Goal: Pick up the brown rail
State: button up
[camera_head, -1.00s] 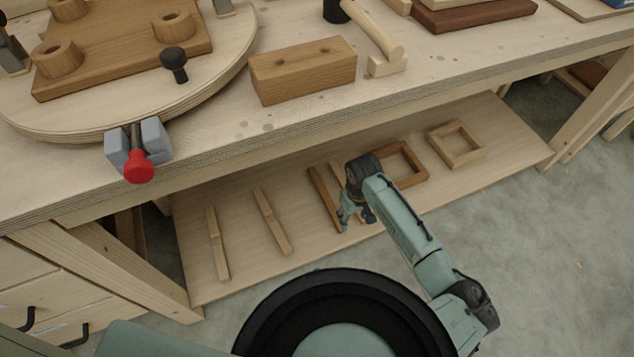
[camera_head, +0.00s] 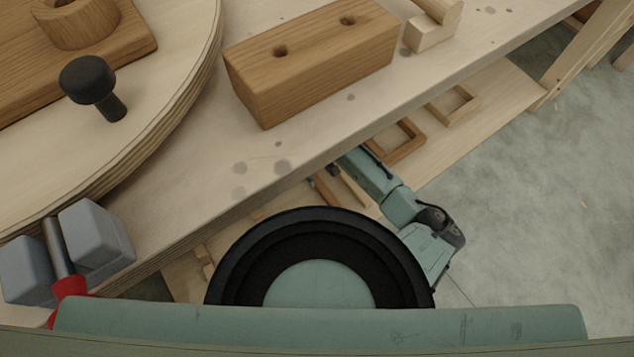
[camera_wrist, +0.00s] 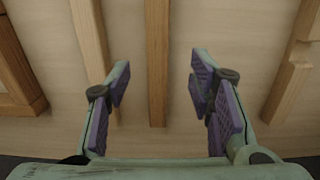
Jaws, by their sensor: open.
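The brown rail (camera_wrist: 157,60) is a straight dark wood strip on the lower shelf. In the wrist view it runs down the middle, with its near end between my open fingers. My gripper (camera_wrist: 160,68) has purple pads, one on each side of the rail with a gap to it. Nothing is held. How high the fingertips are above the shelf, I cannot tell. In the head view only a short part of the brown rail (camera_head: 326,190) shows, and the bench top and my own body hide most of my gripper.
A pale rail (camera_wrist: 90,40) lies left of the brown rail, close to my left finger. A notched pale rail (camera_wrist: 292,75) lies to the right. A brown frame (camera_head: 401,143) and a pale frame (camera_head: 456,106) lie farther along the shelf. The bench top (camera_head: 300,170) overhangs the shelf.

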aim_at(320, 183)
notch_tip(320, 183, down, 8)
jog(key=shift+w+d+f+b, duration=0.1)
jog(key=shift+d+b, duration=0.05)
jog(key=shift+b, duration=0.35)
grip_shut()
dwell(0.5)
